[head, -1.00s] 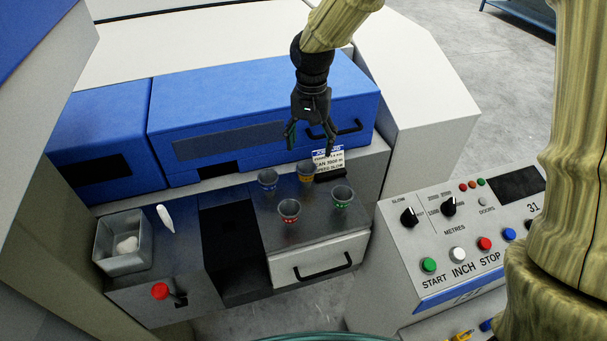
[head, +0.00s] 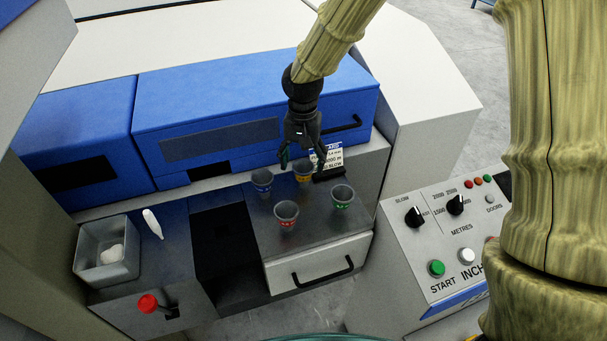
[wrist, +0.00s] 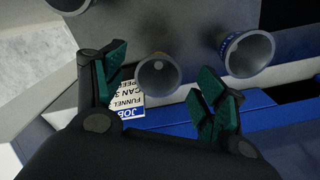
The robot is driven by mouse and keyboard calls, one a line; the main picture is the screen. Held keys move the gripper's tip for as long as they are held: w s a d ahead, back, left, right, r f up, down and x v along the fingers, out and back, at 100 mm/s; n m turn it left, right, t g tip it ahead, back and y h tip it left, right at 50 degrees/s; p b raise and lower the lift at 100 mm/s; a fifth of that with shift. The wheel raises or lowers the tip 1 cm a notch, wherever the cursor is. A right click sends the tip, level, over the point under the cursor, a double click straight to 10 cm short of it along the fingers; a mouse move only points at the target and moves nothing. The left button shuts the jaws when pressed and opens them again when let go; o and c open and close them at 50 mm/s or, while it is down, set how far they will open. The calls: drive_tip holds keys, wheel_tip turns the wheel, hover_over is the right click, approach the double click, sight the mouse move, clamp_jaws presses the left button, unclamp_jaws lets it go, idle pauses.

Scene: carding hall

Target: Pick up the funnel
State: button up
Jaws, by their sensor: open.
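Several grey, cup-like funnels stand on the dark metal top (head: 315,215): blue-banded (head: 262,182), yellow-banded (head: 303,174), red-banded (head: 286,214) and green-banded (head: 341,197). My gripper (head: 303,158) is open and empty, just above and around the back of the yellow-banded funnel. The blue-banded funnel (wrist: 246,55) is beyond the right finger. A job card (head: 328,156) stands behind; it also shows in the wrist view (wrist: 128,100), partly covered.
A blue machine cover (head: 255,110) rises close behind the funnels. A metal bin (head: 107,252) with white stuff and a white bottle-like object (head: 152,223) are at left. A red-knobbed lever (head: 148,303) sticks out in front. A control panel (head: 440,235) is at right.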

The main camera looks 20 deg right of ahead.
sight(303, 170)
drive_tip(key=shift+w+d+f+p, duration=0.15)
drive_tip(key=shift+f+p, duration=0.2)
drive_tip(key=shift+f, duration=0.6)
drive_tip(key=shift+w+a+f+p, duration=0.1)
drive_tip(key=shift+f+p, duration=0.25)
drive_tip(key=shift+f, duration=1.4)
drive_tip(key=shift+c, duration=0.2)
drive_tip(key=c, duration=1.2)
drive_tip(key=shift+o, duration=0.2)
drive_tip(key=shift+r, duration=0.1)
